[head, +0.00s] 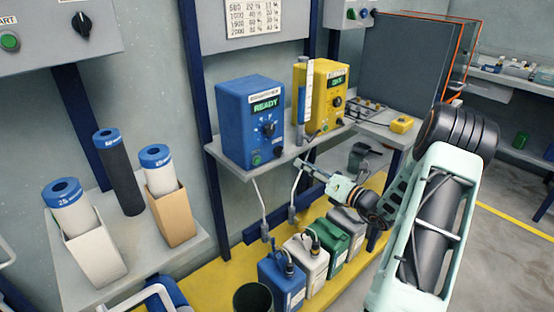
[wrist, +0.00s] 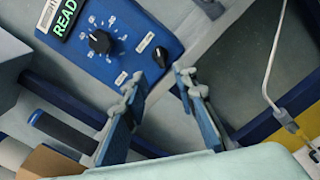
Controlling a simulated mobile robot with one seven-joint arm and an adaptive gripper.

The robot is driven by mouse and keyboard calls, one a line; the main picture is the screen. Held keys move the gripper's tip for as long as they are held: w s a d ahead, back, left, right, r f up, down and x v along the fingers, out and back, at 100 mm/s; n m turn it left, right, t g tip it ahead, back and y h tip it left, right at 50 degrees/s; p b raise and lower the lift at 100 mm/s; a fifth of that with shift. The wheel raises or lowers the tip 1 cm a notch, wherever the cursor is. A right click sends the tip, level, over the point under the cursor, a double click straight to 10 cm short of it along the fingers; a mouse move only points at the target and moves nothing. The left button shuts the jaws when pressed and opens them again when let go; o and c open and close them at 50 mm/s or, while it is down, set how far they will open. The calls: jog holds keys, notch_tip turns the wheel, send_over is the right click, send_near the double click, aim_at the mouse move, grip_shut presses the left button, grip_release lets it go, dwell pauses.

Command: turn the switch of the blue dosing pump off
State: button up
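The blue dosing pump (head: 235,118) stands on a wall shelf, with a lit green READY display, a dial (head: 268,128) and a small black switch knob (head: 278,152) low on its front. In the wrist view the tilted pump panel (wrist: 135,45) shows the dial (wrist: 100,42) and the black switch knob (wrist: 161,56), which points diagonally. My gripper (head: 310,170) is in front of and below the pump's lower right, apart from it. In the wrist view my gripper (wrist: 158,92) is open and empty, its fingers below and on either side of the switch knob.
A yellow pump (head: 318,95) stands right of the blue one on the shelf (head: 232,165). Hoses hang below towards several canisters (head: 282,282) on a yellow platform. Rolls in holders (head: 172,205) stand at left. A grey bench (head: 375,132) is at right.

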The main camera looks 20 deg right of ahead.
aim_at(282, 152)
jog(key=b+x, duration=0.1)
jog(key=x, duration=0.9)
jog(key=shift+w+a, duration=0.1)
jog(key=shift+w, duration=0.05)
jog(key=shift+c, duration=0.3)
grip_shut()
